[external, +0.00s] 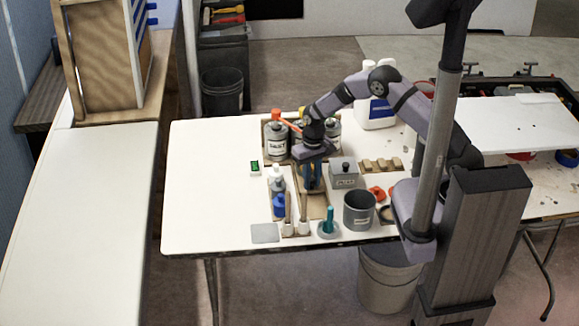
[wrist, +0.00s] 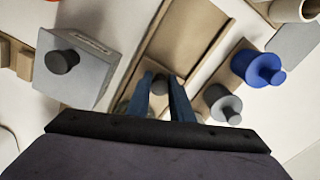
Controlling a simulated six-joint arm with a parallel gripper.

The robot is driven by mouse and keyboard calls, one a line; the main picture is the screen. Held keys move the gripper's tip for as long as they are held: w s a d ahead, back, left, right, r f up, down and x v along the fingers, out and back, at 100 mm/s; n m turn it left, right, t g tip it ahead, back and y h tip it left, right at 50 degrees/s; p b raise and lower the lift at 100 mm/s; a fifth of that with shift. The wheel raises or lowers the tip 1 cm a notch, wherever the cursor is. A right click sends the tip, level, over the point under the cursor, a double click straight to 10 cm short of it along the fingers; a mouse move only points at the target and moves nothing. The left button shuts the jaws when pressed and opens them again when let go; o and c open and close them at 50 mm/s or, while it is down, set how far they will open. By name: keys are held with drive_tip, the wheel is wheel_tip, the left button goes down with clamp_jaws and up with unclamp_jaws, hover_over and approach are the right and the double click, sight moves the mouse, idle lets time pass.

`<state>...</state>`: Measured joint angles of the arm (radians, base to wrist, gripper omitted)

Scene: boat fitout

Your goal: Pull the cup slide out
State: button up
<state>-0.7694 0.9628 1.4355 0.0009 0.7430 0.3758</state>
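A brown wooden slide with raised edges (wrist: 188,35) lies on the table, partly hidden below my gripper. In the external view its open tray (external: 313,207) extends toward the table's front edge. My gripper (external: 312,186) points down over the slide's far part. In the wrist view, the two blue fingers of my gripper (wrist: 161,80) stand on either side of a small dark round knob (wrist: 160,86). The fingers are apart, but I cannot tell whether they press on the knob. I see no cup clearly in the tray.
A grey box with a dark knob (external: 344,176) stands close to the right. Blue and grey bottles (external: 278,200) stand close to the left. Labelled canisters (external: 277,139) stand behind. A grey pot (external: 359,211) and a teal-handled tool (external: 328,226) are at the front right.

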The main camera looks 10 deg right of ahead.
clamp_jaws()
drive_tip(key=shift+s, duration=0.15)
drive_tip(key=s+p, duration=0.1)
drive_tip(key=s, duration=1.1)
drive_tip(key=shift+s, duration=0.25)
drive_tip(key=shift+w, duration=0.1)
drive_tip(key=o, duration=0.9)
unclamp_jaws()
drive_tip(key=shift+r+b, duration=0.65)
drive_tip(key=shift+r, duration=3.05)
